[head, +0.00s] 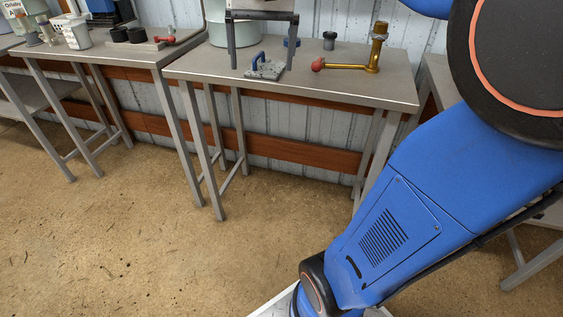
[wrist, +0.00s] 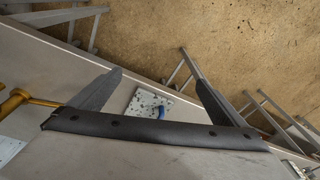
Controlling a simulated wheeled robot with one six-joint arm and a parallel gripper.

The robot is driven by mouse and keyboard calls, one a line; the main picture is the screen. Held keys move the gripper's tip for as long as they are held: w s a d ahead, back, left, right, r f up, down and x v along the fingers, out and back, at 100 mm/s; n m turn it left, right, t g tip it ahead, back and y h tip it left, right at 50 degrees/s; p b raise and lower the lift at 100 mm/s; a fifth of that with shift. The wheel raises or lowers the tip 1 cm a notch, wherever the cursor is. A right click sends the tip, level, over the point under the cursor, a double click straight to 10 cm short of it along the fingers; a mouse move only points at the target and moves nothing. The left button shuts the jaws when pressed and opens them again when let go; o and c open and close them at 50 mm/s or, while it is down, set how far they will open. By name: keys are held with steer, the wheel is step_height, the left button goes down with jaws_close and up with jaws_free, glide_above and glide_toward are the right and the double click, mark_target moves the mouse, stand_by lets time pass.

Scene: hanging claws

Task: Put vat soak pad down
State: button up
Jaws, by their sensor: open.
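The vat soak pad, a grey speckled square with a blue handle, lies flat on the middle metal table (head: 340,86) near its front edge in the head view (head: 265,70). It also shows in the wrist view (wrist: 146,101), with its handle at its right side. My gripper (head: 261,67) is open, its two dark fingers pointing down on either side of the pad's place in the head view. In the wrist view my gripper (wrist: 159,76) frames the pad between its spread fingers. The fingers do not touch the pad there, and nothing is held.
A brass crank with a red knob (head: 352,58) stands right of the pad. A small dark cylinder (head: 329,40) and a pale green vat (head: 233,30) stand behind. A left table (head: 90,53) holds a white cup and black cups. The table's right front is clear.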

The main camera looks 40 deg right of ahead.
steer(key=s+a+f+n+t, duration=0.1)
steer(key=s+a+f+n, duration=0.2)
steer(key=s+f, duration=0.6)
steer(key=s+a+f+n+t, duration=0.2)
steer(key=s+a+f+n, duration=0.1)
steer(key=s+f, duration=0.7)
steer(key=shift+a+f, duration=0.4)
steer(key=shift+a, duration=0.3)
stand_by(2.0)
